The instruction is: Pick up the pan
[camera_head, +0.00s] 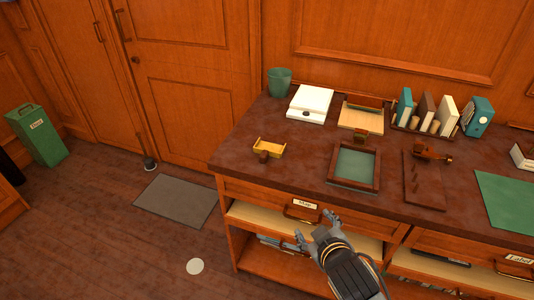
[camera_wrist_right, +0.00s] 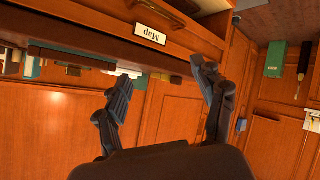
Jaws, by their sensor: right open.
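A small yellow open-sided pan (camera_head: 270,147) with a short brown handle lies near the front left of the desk top. My right gripper (camera_head: 318,223) is in front of the desk, beside the drawer labelled Map, below and to the right of the pan and apart from it. Its two fingers are spread and empty in the right wrist view (camera_wrist_right: 163,72). My left gripper is not in view.
The dark desk top (camera_head: 240,150) also holds a green cup (camera_head: 280,82), a white pad (camera_head: 310,104), a green-lined tray (camera_head: 333,184), a brown board (camera_head: 424,190) and books (camera_head: 425,112). A slightly open drawer (camera_head: 302,210) is near my right gripper. A round white disc (camera_head: 195,266) lies on the floor.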

